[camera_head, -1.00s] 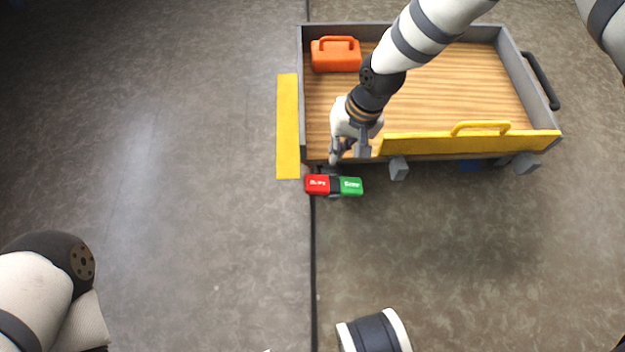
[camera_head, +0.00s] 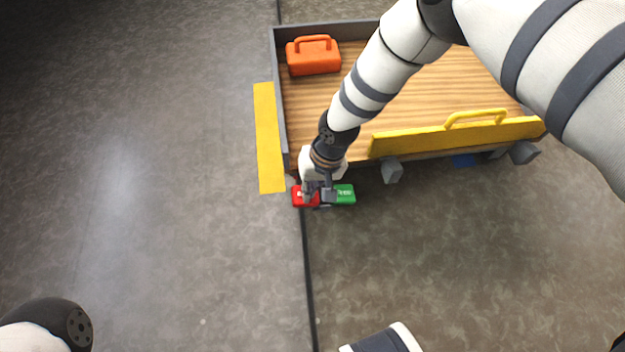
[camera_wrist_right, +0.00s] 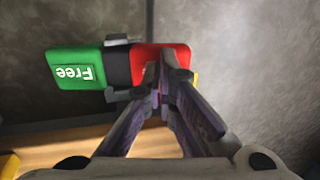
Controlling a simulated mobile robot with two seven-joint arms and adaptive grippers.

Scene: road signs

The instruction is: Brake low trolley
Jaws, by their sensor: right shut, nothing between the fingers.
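The low trolley (camera_head: 430,92) has a wooden deck, grey side walls and a yellow front panel (camera_head: 400,143) with a handle. At its near left corner is a brake pedal with a red half (camera_head: 299,199) and a green half (camera_head: 345,194). In the right wrist view the green half (camera_wrist_right: 75,78) reads "Free" and the red half (camera_wrist_right: 150,60) lies under the fingertips. My right gripper (camera_head: 312,196) is shut and empty, over the red half; it also shows in the right wrist view (camera_wrist_right: 160,72). Contact cannot be told for sure. My left gripper is out of view.
An orange case (camera_head: 313,58) with a handle sits at the deck's far left corner. A yellow strip (camera_head: 268,140) lies on the floor left of the trolley. The floor at left and in front is clear.

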